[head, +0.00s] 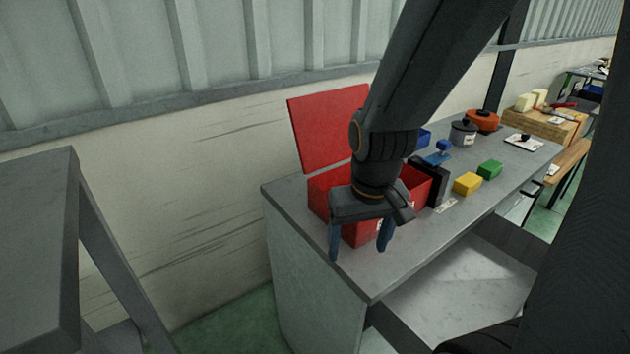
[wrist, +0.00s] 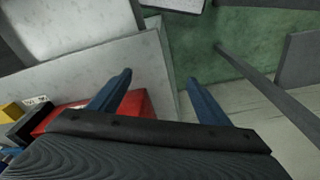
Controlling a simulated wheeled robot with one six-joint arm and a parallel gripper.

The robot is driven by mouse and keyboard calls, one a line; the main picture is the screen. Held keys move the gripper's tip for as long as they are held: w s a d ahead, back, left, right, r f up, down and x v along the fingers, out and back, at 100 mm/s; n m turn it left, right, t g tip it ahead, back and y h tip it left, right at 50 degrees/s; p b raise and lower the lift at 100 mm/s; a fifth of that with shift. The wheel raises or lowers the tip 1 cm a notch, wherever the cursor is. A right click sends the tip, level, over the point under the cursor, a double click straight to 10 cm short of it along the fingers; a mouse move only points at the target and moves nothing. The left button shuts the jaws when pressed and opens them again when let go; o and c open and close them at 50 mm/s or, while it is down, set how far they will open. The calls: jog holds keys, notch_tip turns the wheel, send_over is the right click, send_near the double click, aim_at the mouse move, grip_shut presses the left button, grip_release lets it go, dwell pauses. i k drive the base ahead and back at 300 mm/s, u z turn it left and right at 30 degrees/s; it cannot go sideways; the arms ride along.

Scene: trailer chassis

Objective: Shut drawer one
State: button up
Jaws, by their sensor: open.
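A grey drawer (head: 455,285) with a pale interior stands pulled out from the front of the grey workbench (head: 317,275). Its front end is partly hidden behind my own body at the lower right. I cannot read a number on it. Its pale inside seems to show at the upper left of the wrist view (wrist: 80,25). My gripper (head: 359,246) points down by the bench's left end, in front of a red box. Its blue fingers are apart with nothing between them, and they also show in the wrist view (wrist: 157,82).
The red box (head: 360,232) has its red lid (head: 328,127) raised. A yellow block (head: 467,183), a green block (head: 490,169) and a grey pot (head: 463,132) stand on the bench. A grey frame (head: 40,250) stands at the left. Green floor lies between it and the bench.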

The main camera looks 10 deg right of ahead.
aim_at(486, 278)
jog(key=k, duration=1.2)
jog(key=z, duration=0.8)
jog(key=i, duration=0.7)
jog(key=z, duration=2)
jog(key=k, duration=0.6)
jog(key=u, duration=1.15)
